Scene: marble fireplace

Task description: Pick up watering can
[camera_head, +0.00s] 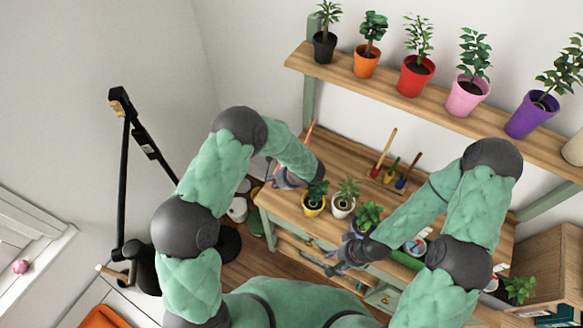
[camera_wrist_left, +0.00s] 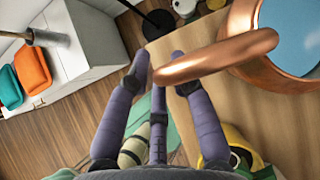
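The watering can is shiny copper; its body (camera_wrist_left: 275,75) with a round, blue-looking opening fills the upper right of the left wrist view. Its curved copper handle (camera_wrist_left: 215,60) reaches left to the fingertips of my left gripper (camera_wrist_left: 160,84). The fingers are apart around the handle's end; firm contact cannot be told. In the head view my left gripper (camera_head: 287,178) is at the table's left end, and my arm hides most of the can. A thin copper-coloured length (camera_head: 309,131) shows behind the arm. My right gripper (camera_head: 340,265) hangs before the table's front edge, apparently empty.
The wooden table (camera_head: 345,155) carries a yellow pot (camera_head: 313,208), a white pot (camera_head: 343,210), a plant in a blue pot (camera_head: 367,218) and small hand tools (camera_head: 388,168). A shelf (camera_head: 390,92) with several potted plants runs above. A black stand (camera_head: 122,180) is at left.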

